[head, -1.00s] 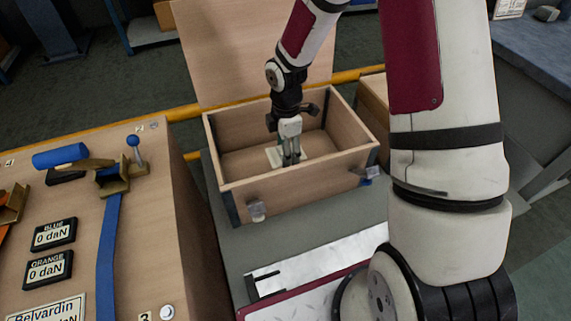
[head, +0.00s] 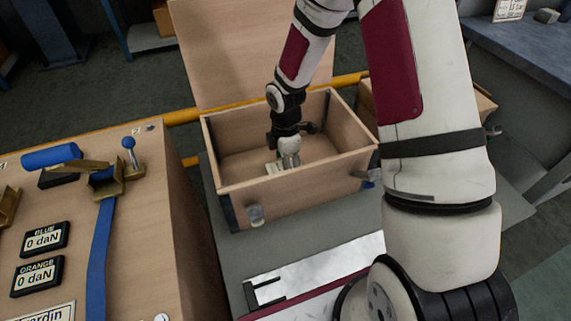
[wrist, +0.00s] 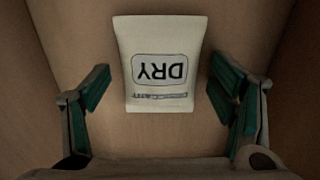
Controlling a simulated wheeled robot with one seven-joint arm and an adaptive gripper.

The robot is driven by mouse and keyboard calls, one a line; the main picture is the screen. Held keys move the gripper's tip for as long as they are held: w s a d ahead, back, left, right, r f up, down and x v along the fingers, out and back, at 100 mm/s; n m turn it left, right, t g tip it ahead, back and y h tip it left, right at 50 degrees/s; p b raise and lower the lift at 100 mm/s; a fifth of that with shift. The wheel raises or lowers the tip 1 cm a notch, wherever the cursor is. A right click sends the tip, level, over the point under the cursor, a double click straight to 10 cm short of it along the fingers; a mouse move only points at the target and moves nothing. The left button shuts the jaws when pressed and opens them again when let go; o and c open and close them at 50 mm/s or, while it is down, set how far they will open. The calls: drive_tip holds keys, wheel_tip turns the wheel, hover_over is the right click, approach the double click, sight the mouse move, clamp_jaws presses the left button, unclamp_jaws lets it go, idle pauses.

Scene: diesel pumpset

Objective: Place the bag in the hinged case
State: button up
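The hinged case (head: 290,202) is a light wooden box with its lid (head: 250,55) raised at the back. The bag (wrist: 160,65) is a small cream pouch marked "DRY", lying on the case floor; in the head view part of it (head: 282,168) shows beside my fingers. My gripper (wrist: 158,95) is inside the case, above the bag. Its green-padded fingers are spread apart, with a visible gap on each side of the bag. It also shows in the head view (head: 290,160), where its fingertips are partly hidden by the front wall.
A wooden panel (head: 150,210) with a blue strap, a blue-knobbed lever and "0 daN" displays stands to the left. Another wooden box (head: 367,98) is close on the right of the case. A yellow rail (head: 185,117) runs behind. The case's inner walls surround my gripper.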

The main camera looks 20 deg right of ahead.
drive_tip(key=s+d+r+m+h+p, duration=0.1)
drive_tip(key=s+r+m+p, duration=0.15)
drive_tip(key=r, duration=0.95)
drive_tip(key=s+d+r+m+p, duration=0.15)
drive_tip(key=s+r, duration=0.25)
drive_tip(key=r, duration=0.8)
drive_tip(key=s+r+m, duration=0.3)
drive_tip(key=s+m, duration=0.1)
drive_tip(key=s, duration=0.5)
drive_tip(key=s+a+r+m, duration=0.1)
drive_tip(key=s+r+m, duration=0.3)
drive_tip(key=s, duration=0.5)
drive_tip(key=s+a+r+m+y, duration=0.1)
drive_tip(key=s+r+m, duration=0.3)
drive_tip(key=s, duration=0.5)
drive_tip(key=shift+s+r+m+t, duration=0.15)
drive_tip(key=shift+s+m+t, duration=0.15)
drive_tip(key=shift+m, duration=0.8)
drive_tip(key=shift+w, duration=0.1)
